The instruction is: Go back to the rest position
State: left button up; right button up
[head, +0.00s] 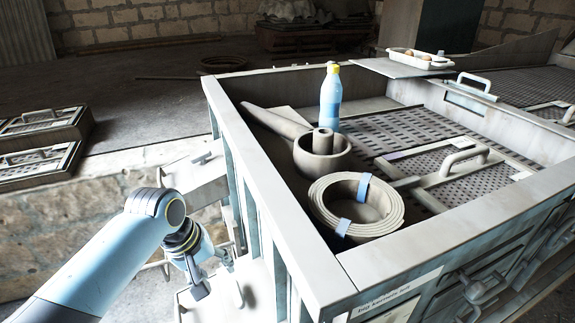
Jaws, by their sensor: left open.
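My left arm comes in from the lower left, and my left gripper (216,276) is at its end. Its fingers are apart, with nothing seen between them. It is outside the machine's pale frame (262,180), left of its near left wall and lower than the top rim. A light panel (255,290) is behind and beside the fingers; I cannot tell whether they touch it. My right gripper is not in view.
Inside the frame are a coiled belt (325,208) with blue bands, a round grey hub (305,158), a blue bottle (330,98) with a yellow cap and perforated screens (400,130). A tray (415,60) sits at the back. Vented panels (35,165) lie at left.

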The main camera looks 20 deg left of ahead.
pick_arm(q)
jog(key=s+a+r+m+y, duration=0.1)
jog(key=s+r+m, duration=0.3)
jog(key=s+r, duration=0.45)
jog(key=s+a+r+m+y, duration=0.15)
jog(key=s+r+m, duration=0.4)
jog(key=s, duration=0.65)
notch_tip(320, 180, down, 36)
jog(key=s+a+n+b, duration=0.1)
jog(key=s+a+b, duration=0.1)
jog(key=b, duration=0.8)
jog(key=s+f+g+b, duration=0.1)
jog(key=s+f+b, duration=0.2)
jog(key=s+f, duration=0.6)
jog(key=s+a+f+g+b, duration=0.1)
jog(key=s+f+b, duration=0.3)
jog(key=s+f, duration=0.5)
notch_tip(320, 180, down, 6)
jog(key=shift+s+a+r, duration=0.15)
jog(key=shift+s+r, duration=0.1)
jog(key=shift+s, duration=0.05)
